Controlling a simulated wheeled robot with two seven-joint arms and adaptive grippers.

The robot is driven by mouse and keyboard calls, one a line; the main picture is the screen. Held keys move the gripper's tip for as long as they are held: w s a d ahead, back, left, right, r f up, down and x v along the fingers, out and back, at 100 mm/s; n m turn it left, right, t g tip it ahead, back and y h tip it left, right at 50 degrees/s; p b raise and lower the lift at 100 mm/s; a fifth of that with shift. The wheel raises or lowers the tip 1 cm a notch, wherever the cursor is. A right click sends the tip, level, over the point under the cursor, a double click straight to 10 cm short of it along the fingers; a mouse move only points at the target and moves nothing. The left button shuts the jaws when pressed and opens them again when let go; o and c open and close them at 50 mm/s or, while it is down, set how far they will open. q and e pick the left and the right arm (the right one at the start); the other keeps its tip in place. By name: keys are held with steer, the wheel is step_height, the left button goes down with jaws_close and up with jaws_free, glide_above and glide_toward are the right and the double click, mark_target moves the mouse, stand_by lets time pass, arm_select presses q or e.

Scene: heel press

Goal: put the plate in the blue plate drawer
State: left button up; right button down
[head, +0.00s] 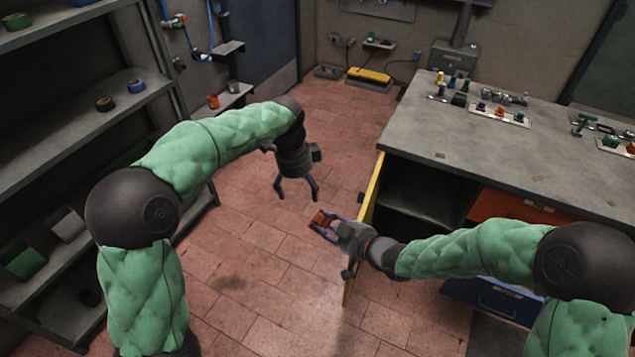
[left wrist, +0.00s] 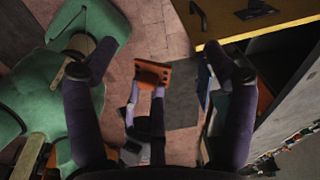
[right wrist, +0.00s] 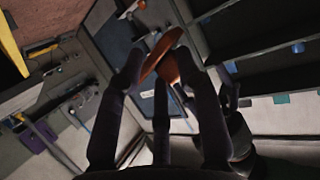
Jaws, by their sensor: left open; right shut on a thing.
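The plate is a small orange-brown piece (head: 319,218) held in the tips of my right gripper (head: 327,225), above the floor just left of the open cabinet door. It also shows in the left wrist view (left wrist: 152,73), with small holes in it, and tilted between the fingers in the right wrist view (right wrist: 160,55). My left gripper (head: 297,193) is open and empty, pointing down, above and left of the plate. The blue drawer (head: 497,300) is low in the bench, partly behind my right arm.
A yellow-edged cabinet door (head: 370,205) stands open beside my right gripper, with a dark compartment behind it. An orange drawer (head: 522,207) sits above the blue one. The grey bench top (head: 470,140) carries small parts. Shelves (head: 60,115) line the left. Floor between is clear.

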mark_target(322, 215)
arm_select(q)
steer(key=s+d+r+m+g, duration=0.1)
steer(key=s+d+r+m, duration=0.2)
steer(key=s+d+r, duration=0.15)
steer(key=shift+m, duration=0.3)
steer(key=f, duration=0.7)
steer(key=d+f, duration=0.1)
steer(key=f, duration=0.3)
steer(key=shift+d+f, duration=0.1)
steer(key=shift+f, duration=0.15)
steer(key=shift+d, duration=0.1)
steer(key=c, duration=1.4)
arm_select(e)
steer(key=shift+a, duration=0.1)
arm_select(q)
steer(key=shift+c, duration=0.3)
arm_select(e)
steer(key=c, duration=0.8)
jaws_free()
